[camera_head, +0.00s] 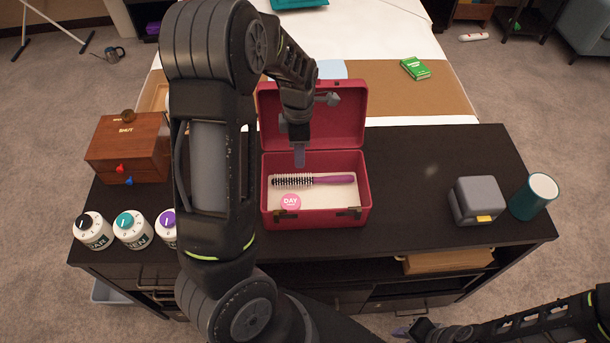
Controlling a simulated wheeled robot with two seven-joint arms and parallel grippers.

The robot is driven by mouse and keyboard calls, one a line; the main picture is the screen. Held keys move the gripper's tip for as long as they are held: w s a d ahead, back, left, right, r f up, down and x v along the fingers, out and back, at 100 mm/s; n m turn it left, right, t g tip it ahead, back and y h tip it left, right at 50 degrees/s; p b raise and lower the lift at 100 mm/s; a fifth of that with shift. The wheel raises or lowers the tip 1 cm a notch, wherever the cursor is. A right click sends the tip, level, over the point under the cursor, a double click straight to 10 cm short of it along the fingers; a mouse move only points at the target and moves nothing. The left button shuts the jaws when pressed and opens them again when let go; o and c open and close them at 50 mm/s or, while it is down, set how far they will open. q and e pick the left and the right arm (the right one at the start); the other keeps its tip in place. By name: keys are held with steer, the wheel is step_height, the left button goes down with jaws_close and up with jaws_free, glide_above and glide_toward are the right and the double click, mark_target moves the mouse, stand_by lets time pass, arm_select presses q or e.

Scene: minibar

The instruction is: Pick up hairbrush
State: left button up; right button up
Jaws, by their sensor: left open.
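The hairbrush (312,180), with dark bristles and a purple handle, lies crosswise inside an open red box (315,217) on the dark counter. My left gripper (299,157) points down over the box, just above and behind the brush's bristle end in the picture. It is open and holds nothing; its two fingers overlap in this view. A gap shows between it and the brush, though the exact height is hard to tell. My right gripper (404,331) is low at the bottom edge, in front of the counter, and its fingers are too small to read.
A pink "DAY" disc (290,202) lies in the box by the brush. The box's raised lid (345,110) stands behind my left gripper. A wooden box (130,148) and several dial jars (133,229) are left; a grey box (477,201) and teal cup (534,197) are right.

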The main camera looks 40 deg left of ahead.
mark_target(301, 177)
arm_select(q)
step_height(301, 177, down, 7)
steer(key=b, duration=0.5)
steer(key=shift+w, duration=0.15)
step_height(301, 177, down, 5)
steer(key=b, duration=0.5)
steer(key=shift+d+f, duration=0.1)
steer(key=shift+f, duration=0.05)
steer(key=shift+c, duration=0.2)
